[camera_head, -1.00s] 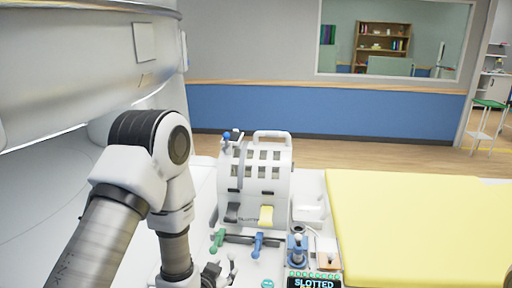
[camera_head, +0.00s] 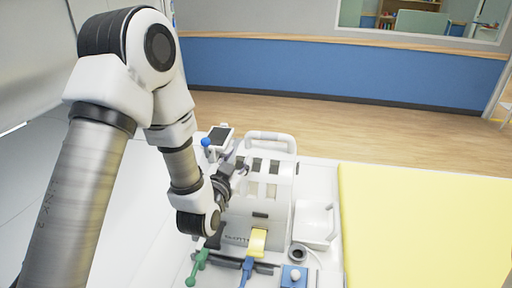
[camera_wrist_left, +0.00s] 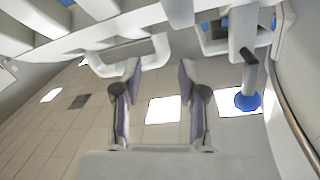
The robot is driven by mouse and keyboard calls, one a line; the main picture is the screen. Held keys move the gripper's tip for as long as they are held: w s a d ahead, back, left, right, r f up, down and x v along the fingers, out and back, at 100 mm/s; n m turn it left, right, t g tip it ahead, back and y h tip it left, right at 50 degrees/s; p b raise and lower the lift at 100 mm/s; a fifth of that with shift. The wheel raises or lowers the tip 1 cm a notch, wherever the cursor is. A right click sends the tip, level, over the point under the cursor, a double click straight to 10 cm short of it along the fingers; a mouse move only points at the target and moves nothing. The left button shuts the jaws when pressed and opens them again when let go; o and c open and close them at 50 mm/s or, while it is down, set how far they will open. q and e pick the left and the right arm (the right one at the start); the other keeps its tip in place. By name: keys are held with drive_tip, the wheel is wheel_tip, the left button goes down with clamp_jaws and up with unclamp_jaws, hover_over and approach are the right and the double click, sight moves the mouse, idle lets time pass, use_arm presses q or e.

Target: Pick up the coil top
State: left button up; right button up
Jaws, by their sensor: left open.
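The coil top is the upper part of a white slotted housing (camera_head: 268,180) on the white table, with a loop handle (camera_head: 270,137) along its top. White bars of the housing (camera_wrist_left: 95,10) and a white loop (camera_wrist_left: 130,57), apparently the handle, show in the left wrist view. My left gripper (camera_head: 240,170) is at the upper left side of the housing, partly hidden by my own arm. In the left wrist view its two fingers (camera_wrist_left: 157,68) are apart with nothing between them, and the loop lies just beyond their tips. Contact cannot be told. My right gripper is not in view.
A blue ball knob (camera_head: 206,142) and a small screen (camera_head: 220,133) stand left of the housing. Green (camera_head: 197,268), yellow (camera_head: 258,241) and blue (camera_head: 247,268) levers are in front. A white bin (camera_head: 316,226) and yellow pad (camera_head: 420,230) lie to the right.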

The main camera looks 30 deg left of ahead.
sight(247, 141)
use_arm(q)
drive_tip(key=w, duration=0.3)
drive_tip(key=shift+a, duration=0.15)
drive_tip(key=shift+w+r+p, duration=0.15)
drive_tip(key=shift+p, duration=0.3)
drive_tip(key=shift+w+a+r+p, duration=0.15)
drive_tip(key=shift+w+r+p, duration=0.3)
drive_tip(key=shift+w, duration=0.2)
drive_tip(key=w, duration=0.2)
drive_tip(key=w+f, duration=0.1)
drive_tip(key=shift+a, duration=0.25)
drive_tip(key=shift+w+f, duration=0.2)
drive_tip(key=shift+w, duration=0.05)
drive_tip(key=shift+s+r, duration=0.2)
drive_tip(key=shift+s, duration=0.15)
clamp_jaws()
drive_tip(key=shift+w+r, duration=0.1)
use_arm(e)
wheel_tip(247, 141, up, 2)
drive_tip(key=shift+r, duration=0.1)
